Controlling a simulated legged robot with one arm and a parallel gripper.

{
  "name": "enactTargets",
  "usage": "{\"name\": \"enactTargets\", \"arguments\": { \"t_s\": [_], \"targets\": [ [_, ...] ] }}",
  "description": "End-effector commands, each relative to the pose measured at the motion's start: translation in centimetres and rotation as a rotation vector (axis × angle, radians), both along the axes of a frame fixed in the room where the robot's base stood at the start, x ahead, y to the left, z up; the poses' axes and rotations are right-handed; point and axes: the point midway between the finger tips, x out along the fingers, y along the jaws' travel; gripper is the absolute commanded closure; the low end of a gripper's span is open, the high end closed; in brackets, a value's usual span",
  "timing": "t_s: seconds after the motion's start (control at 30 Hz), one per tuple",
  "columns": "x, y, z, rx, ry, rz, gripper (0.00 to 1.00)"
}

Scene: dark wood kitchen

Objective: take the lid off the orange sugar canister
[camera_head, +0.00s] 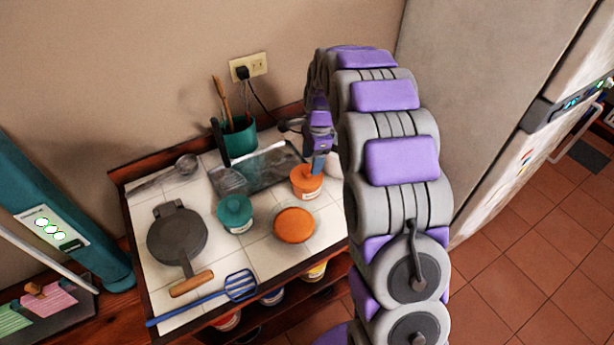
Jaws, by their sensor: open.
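The orange canister (305,188) stands upright on the white tiled counter, towards its right side. It has a pale label on its front, too small to read. Its orange top shows in part behind my gripper. My gripper (317,164) points down right over the canister's top, with its fingertips at or just above the lid. I cannot tell whether they touch it. The jaws are open, and I see nothing held in them. The gap between the fingers is hard to make out at this size.
A teal canister (235,214) and a round orange item (294,226) stand close by. A dark round pan (177,238), a blue slotted spatula (240,286), a dark tray (262,166) and a green utensil pot (239,138) share the counter (185,194). A fridge stands right.

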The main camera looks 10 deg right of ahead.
Motion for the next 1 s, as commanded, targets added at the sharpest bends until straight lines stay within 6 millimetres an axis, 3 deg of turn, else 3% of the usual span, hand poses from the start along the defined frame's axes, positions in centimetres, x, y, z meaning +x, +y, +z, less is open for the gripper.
{"name": "enactTargets", "arguments": {
  "t_s": [0.23, 0.5, 1.0],
  "targets": [
    [0.3, 1.4, -3.8, -0.007, 0.003, 0.002, 0.37],
    [0.3, 1.2, -4.0, -0.005, 0.001, 0.001, 0.37],
    [0.4, 1.2, -4.0, -0.006, 0.0, 0.001, 0.85]
  ]
}}
